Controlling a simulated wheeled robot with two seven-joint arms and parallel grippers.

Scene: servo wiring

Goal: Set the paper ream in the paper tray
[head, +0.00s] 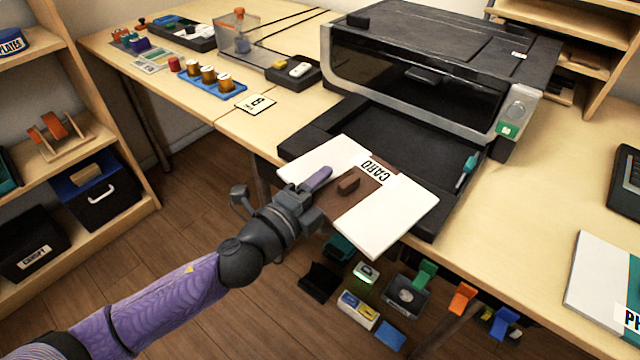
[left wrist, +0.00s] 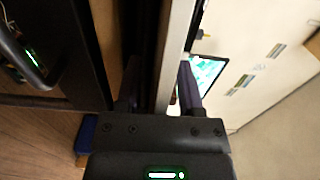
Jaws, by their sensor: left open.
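The paper ream (head: 392,222) is a white slab with a brown band marked CARD and a small brown block on top. It lies at the front of the printer's black paper tray (head: 400,127), its near part sticking out past the table edge. My left gripper (head: 314,186) is at the ream's near left edge, with one purple finger over its top face. In the left wrist view my open fingers (left wrist: 160,92) stand on either side of a pale slab edge. The lower finger is hidden in the head view. My right gripper is out of view.
The black printer (head: 430,60) stands behind the tray. A card marked B (head: 255,104) and a blue tray of spools (head: 212,85) lie to the left. Several small items hang or stand below the table edge. A shelf unit (head: 90,130) stands at far left.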

